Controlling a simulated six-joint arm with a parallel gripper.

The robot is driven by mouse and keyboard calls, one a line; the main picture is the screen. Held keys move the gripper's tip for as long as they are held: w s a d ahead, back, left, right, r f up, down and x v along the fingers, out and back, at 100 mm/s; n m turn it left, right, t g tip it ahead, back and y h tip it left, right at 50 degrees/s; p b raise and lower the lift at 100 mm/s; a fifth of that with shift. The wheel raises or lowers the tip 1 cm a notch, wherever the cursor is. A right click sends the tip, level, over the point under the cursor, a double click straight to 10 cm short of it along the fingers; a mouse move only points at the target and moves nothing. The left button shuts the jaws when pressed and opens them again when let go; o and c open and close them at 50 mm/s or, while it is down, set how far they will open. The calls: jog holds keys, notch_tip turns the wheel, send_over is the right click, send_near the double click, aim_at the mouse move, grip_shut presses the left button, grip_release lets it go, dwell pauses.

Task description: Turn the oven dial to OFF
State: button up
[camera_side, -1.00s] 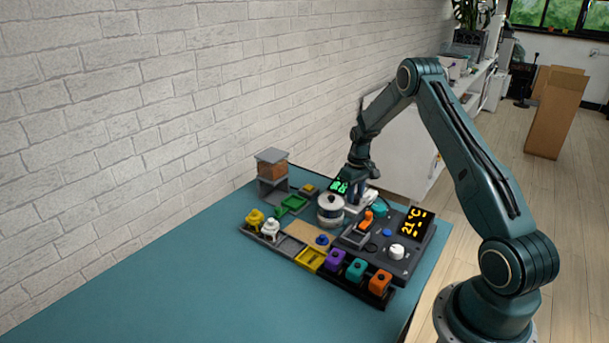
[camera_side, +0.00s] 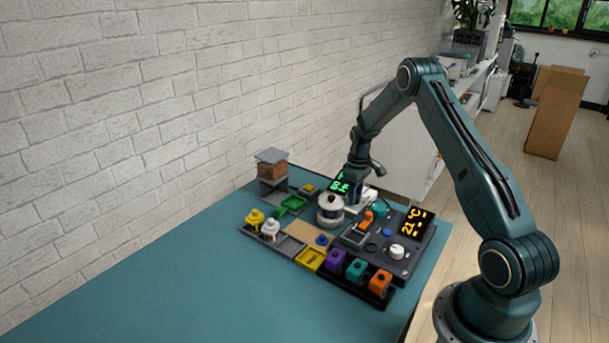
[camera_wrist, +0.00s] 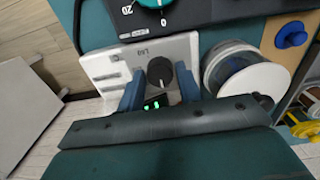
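A dark round dial (camera_wrist: 160,72) with a white pointer line sits on a white panel (camera_wrist: 103,70) in the wrist view. The pointer faces the bottom of that picture, toward a small green lit display (camera_wrist: 155,102). My gripper (camera_wrist: 160,75) has its blue fingers on the dial's two sides and appears shut on it. In the side view my gripper (camera_side: 356,195) is low over the white unit (camera_side: 359,202), and the dial is hidden there.
A black panel (camera_side: 399,267) with a 21 °C display (camera_side: 415,223), a white knob (camera_side: 397,251) and a teal dial (camera_wrist: 153,3) is close by. A round white-and-grey container (camera_side: 330,208) stands beside my gripper. The table's left front (camera_side: 150,290) is clear.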

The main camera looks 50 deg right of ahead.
jog(key=shift+o, duration=1.3)
notch_tip(320, 180, up, 14)
jog(key=shift+f, duration=0.1)
